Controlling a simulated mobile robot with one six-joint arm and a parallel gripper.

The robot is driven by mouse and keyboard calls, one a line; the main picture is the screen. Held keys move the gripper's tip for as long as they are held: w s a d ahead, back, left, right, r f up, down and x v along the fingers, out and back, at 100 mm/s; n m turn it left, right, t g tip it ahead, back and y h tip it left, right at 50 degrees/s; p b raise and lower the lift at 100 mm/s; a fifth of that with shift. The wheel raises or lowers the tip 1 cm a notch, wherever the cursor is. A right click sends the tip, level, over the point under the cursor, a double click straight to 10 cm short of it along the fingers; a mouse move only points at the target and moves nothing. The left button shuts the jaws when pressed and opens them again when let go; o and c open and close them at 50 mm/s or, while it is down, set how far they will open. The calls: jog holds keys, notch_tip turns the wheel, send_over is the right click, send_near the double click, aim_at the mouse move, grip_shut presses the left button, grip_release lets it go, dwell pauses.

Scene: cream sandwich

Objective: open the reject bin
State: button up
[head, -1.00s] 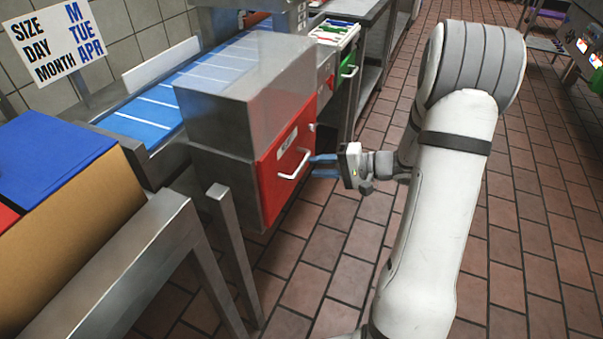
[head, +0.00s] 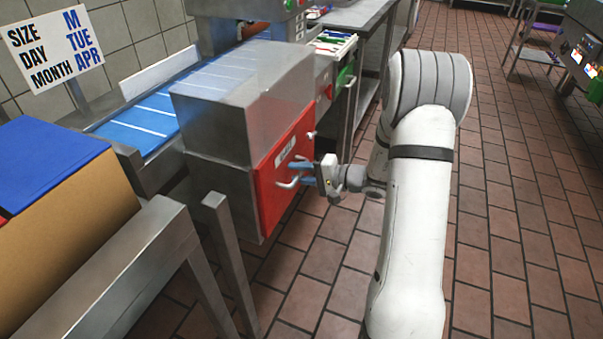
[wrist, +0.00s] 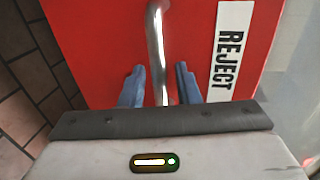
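The reject bin is a steel box (head: 222,185) with a red front (head: 273,212), which looks closed. A white REJECT label shows on the red front in the wrist view (wrist: 229,52). A pale bar handle (head: 284,185) stands out from it; it appears as a shiny bar in the wrist view (wrist: 155,38). My gripper (head: 297,173) is at the handle with its blue fingers pointing at the red front. In the wrist view, the fingers (wrist: 159,68) are apart, one on each side of the bar. A gap shows on both sides, so they are not closed on it.
A blue conveyor (head: 150,115) runs behind the box. A steel table (head: 120,265) with a blue-topped carton (head: 50,165) stands at the left front. The tiled floor (head: 510,220) at the right is mostly clear.

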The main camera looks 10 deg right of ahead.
grip_shut()
jog(key=shift+s, duration=0.1)
dwell(0.4)
